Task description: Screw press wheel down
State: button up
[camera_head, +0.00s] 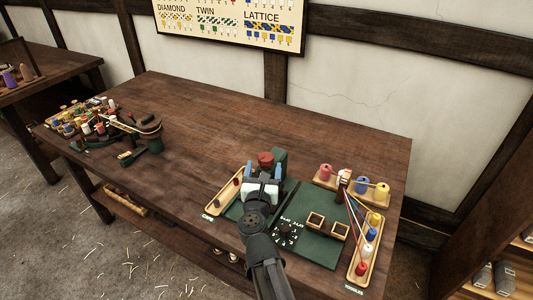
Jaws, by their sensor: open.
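A small press with a dark green body (280,161) stands at the back of the green work mat on the table. A red wheel-like part (265,158), which looks like the press wheel, shows at its left. My gripper (264,172), with blue fingertips, is open just in front of the red wheel in the picture, one finger to each side. Whether the fingers touch the wheel cannot be told. My gripper and arm hide the lower front of the press.
A wooden cap tray (226,194) lies left of the mat (312,243). Two small wooden frames (328,226) lie on it. Coloured bobbins with taut threads stand in wooden trays (365,262) at the right. Tools and bobbins crowd the table's left end; its middle (220,125) is clear.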

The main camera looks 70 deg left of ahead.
aim_at(267, 153)
jog(key=x, duration=0.7)
jog(key=shift+w+a, duration=0.15)
jog(key=shift+a, duration=0.25)
jog(key=shift+c, duration=0.2)
jog(key=c, duration=0.9)
